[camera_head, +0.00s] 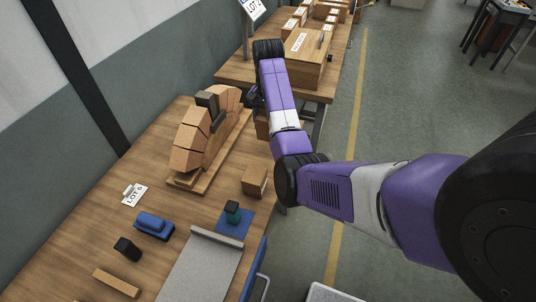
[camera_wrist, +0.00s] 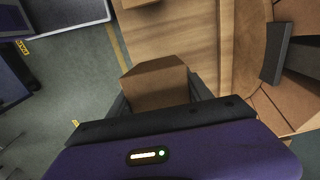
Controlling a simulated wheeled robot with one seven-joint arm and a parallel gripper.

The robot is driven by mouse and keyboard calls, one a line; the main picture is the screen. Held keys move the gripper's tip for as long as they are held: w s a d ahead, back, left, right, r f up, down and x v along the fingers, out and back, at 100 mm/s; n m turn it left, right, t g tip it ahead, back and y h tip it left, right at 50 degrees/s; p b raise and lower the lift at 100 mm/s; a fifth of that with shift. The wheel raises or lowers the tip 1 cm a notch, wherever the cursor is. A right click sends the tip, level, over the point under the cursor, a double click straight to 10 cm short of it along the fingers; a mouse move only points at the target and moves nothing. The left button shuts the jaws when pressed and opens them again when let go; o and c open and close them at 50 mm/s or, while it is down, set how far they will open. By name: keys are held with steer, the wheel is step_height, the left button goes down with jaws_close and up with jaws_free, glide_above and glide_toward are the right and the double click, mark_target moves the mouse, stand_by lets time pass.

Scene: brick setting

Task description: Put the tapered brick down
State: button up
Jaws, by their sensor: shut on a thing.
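The tapered brick (camera_wrist: 157,84) is tan and wedge-shaped. In the wrist view it sits between the two dark fingers of my gripper (camera_wrist: 160,98), which is shut on it. In the head view the held brick (camera_head: 262,126) shows partly behind my arm, close to the right edge of the workbench; my gripper (camera_head: 256,104) is mostly hidden there. I cannot tell the gap between brick and bench. Another tan brick (camera_head: 255,179) lies on the bench, nearer the head camera.
An arch of tapered bricks (camera_head: 190,136) stands on a wooden base to the left, with dark grey pieces at its top. A blue tool (camera_head: 154,226), black block (camera_head: 127,248), lot card (camera_head: 134,194) and grey mat (camera_head: 205,268) occupy the front. A wooden box (camera_head: 306,62) stands behind.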

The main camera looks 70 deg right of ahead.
step_height(320, 180, down, 12)
steer(key=shift+f, duration=0.1)
stand_by(0.4)
steer(key=shift+f+b, duration=0.2)
steer(key=shift+b, duration=0.1)
steer(key=o, duration=1.7)
step_height(320, 180, up, 11)
steer(key=shift+r, duration=0.1)
steer(key=shift+r+p, duration=0.6)
steer(key=shift+p, duration=0.2)
